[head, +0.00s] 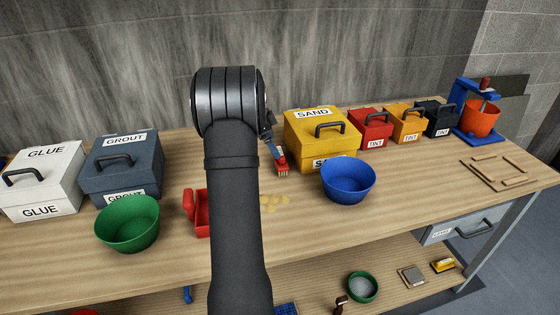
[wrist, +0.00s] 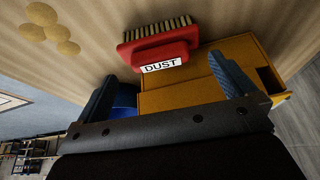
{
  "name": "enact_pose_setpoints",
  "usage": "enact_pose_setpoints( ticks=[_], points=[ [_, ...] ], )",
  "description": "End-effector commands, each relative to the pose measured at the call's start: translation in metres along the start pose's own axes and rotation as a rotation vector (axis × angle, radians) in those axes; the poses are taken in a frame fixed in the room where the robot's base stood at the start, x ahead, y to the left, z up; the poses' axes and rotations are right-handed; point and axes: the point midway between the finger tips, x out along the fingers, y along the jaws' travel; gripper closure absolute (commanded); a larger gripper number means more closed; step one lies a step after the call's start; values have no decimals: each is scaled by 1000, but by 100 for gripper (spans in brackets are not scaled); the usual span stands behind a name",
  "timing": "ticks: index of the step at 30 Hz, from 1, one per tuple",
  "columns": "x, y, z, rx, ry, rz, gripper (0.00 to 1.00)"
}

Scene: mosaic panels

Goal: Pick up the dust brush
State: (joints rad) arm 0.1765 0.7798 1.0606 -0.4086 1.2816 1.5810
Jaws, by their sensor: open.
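The dust brush (wrist: 160,46) is red with pale bristles and a white DUST label. It lies between and just beyond the fingertips of my gripper (wrist: 163,68) in the wrist view. The two blue fingers stand apart on either side of it, and I cannot tell whether either touches it. In the head view the brush (head: 282,166) shows small beside the yellow SAND box, its bristles pointing down toward the bench. My gripper (head: 271,148) is mostly hidden there behind my dark arm, with one blue finger just above the brush.
The yellow SAND box (head: 300,128) stands right behind the brush, and a blue bowl (head: 348,181) is to its right. Pale yellow patches (head: 274,203) lie in front. A red container (head: 202,213), a green bowl (head: 128,224) and a GROUT box (head: 124,170) are to the left.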

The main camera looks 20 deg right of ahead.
Motion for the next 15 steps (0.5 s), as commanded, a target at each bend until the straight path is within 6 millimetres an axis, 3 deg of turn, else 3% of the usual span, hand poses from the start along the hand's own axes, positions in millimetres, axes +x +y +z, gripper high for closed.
enact_pose_setpoints(
  ticks=[8,15],
  points=[
    [40,2,-6,0,-1,3,0],
    [44,2,-6,1,0,0,0]
  ],
)
